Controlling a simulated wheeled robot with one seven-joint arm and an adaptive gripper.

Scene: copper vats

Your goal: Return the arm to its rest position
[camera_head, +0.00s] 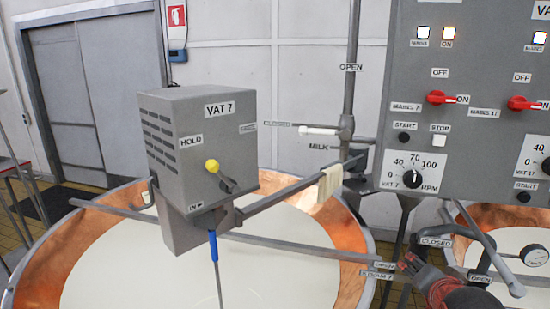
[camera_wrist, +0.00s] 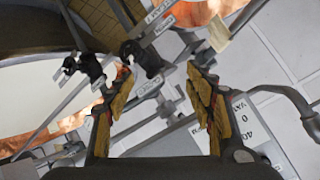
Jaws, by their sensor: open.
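My gripper (camera_head: 412,264) shows at the lower right of the head view, low in front of the control panel and beside the steam valve labels. In the wrist view my gripper (camera_wrist: 158,85) has its two yellow-padded fingers spread apart with nothing held between them. A dark valve fitting (camera_wrist: 145,58) and pipes appear beyond the fingertips; I cannot tell whether they touch. Much of my arm is outside the head view.
The copper vat (camera_head: 55,245) of white milk fills the lower left, with the grey VAT 7 box (camera_head: 200,135) over it. The control panel (camera_head: 465,100) stands upper right.

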